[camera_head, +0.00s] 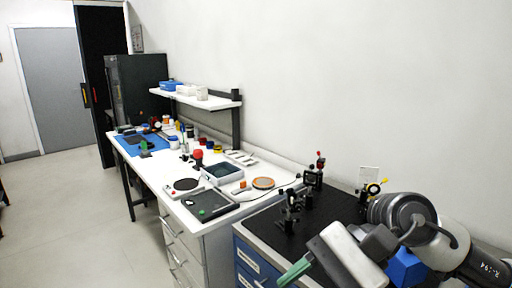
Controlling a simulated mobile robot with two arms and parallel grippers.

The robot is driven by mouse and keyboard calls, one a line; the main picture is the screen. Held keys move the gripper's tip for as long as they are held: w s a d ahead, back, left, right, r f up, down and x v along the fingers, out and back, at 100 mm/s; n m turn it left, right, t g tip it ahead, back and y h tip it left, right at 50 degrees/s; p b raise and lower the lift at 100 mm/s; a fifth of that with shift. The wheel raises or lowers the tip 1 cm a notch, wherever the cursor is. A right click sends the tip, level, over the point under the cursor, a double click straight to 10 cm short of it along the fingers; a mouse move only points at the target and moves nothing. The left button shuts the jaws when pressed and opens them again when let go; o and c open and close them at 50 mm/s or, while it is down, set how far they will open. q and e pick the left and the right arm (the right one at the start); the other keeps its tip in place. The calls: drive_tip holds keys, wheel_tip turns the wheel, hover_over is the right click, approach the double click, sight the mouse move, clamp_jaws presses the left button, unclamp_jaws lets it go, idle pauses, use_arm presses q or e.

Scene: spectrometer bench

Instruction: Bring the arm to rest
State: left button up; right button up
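One arm comes in from the lower right, and I take it to be my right arm. Its grey and white wrist and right gripper (296,270) hang over the front right of the dark optical bench (312,212). The gripper's tip end is green and points down and left. I cannot tell whether the green part is a finger or something held, nor whether the fingers are apart. My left gripper is not in view.
Black optical mounts (290,212) stand on the bench close to the arm. A white worktable (160,170) beyond holds a blue-grey tray (222,173), a dark flat device (210,204) and small items. A shelf (205,102) rises behind. The floor (70,215) at left is free.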

drive_tip(key=a+r+m+t+y, duration=0.1)
drive_tip(key=a+r+m+y, duration=0.35)
drive_tip(key=m+y, duration=0.5)
drive_tip(key=w+d+f+m+t+h, duration=0.2)
drive_tip(key=w+d+m+t+h, duration=0.2)
drive_tip(key=m+t, duration=0.95)
drive_tip(key=w+d+f+m+t+h, duration=0.4)
drive_tip(key=m+t, duration=0.6)
drive_tip(key=m, duration=0.7)
drive_tip(key=d+f+m+g+h, duration=0.25)
drive_tip(key=f+m+h, duration=0.25)
drive_tip(key=f+m, duration=0.25)
drive_tip(key=d+f+m+g+h, duration=0.2)
drive_tip(key=d+f+m+h, duration=0.2)
drive_tip(key=f+m+h, duration=0.3)
drive_tip(key=s+d+f+m+g, duration=0.2)
drive_tip(key=s+f+m+g, duration=0.3)
drive_tip(key=s+f, duration=0.45)
drive_tip(key=s+d+f+m+g, duration=0.2)
drive_tip(key=s+f+g, duration=0.6)
drive_tip(key=s, duration=0.2)
wheel_tip(320, 180, down, 24)
drive_tip(key=s+d+f+g, duration=0.2)
drive_tip(key=s+d+f, duration=0.1)
drive_tip(key=s+f, duration=1.3)
drive_tip(key=shift+s+f, duration=0.4)
drive_tip(key=shift+f, duration=0.2)
